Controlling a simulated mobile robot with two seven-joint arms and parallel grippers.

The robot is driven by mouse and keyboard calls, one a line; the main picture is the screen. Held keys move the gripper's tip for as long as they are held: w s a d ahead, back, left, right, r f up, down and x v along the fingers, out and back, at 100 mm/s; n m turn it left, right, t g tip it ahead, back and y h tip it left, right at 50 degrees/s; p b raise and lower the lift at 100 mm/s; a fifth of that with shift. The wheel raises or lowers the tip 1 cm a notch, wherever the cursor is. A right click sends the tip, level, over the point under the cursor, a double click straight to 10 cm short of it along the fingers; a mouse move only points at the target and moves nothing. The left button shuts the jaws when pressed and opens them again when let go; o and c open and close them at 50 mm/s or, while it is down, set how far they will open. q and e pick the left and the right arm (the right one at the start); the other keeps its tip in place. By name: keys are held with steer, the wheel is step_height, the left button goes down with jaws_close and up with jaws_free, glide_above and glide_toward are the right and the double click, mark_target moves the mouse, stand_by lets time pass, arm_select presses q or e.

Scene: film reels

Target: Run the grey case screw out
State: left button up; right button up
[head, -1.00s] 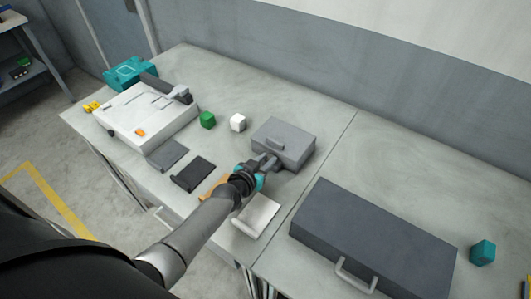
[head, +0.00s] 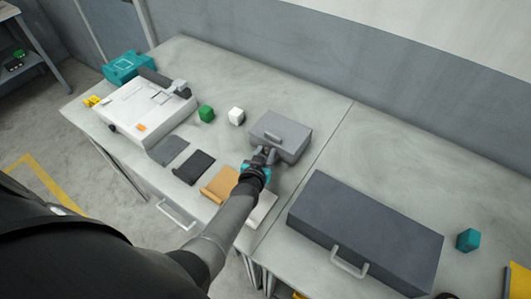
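A grey case (head: 281,136) with a handle-like bar on its top sits on the workbench, right of the middle of the left bench section. My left gripper (head: 266,154) is at the front left side of the case, reaching in from below. Its fingers are small here and partly hidden by the wrist, so I cannot tell whether they are open or touching the case. The screw itself is too small to make out or is hidden by the gripper. My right gripper is not in view.
A large dark case (head: 364,232) lies to the right. Orange (head: 222,184), black (head: 194,167) and grey (head: 168,150) flat pieces lie left of my arm. A white machine (head: 145,108) and teal objects (head: 128,66) (head: 468,240) stand farther out.

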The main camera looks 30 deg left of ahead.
arm_select(q)
steer(key=shift+o, duration=1.1)
steer(key=shift+d, duration=0.1)
steer(key=shift+d+f, duration=0.1)
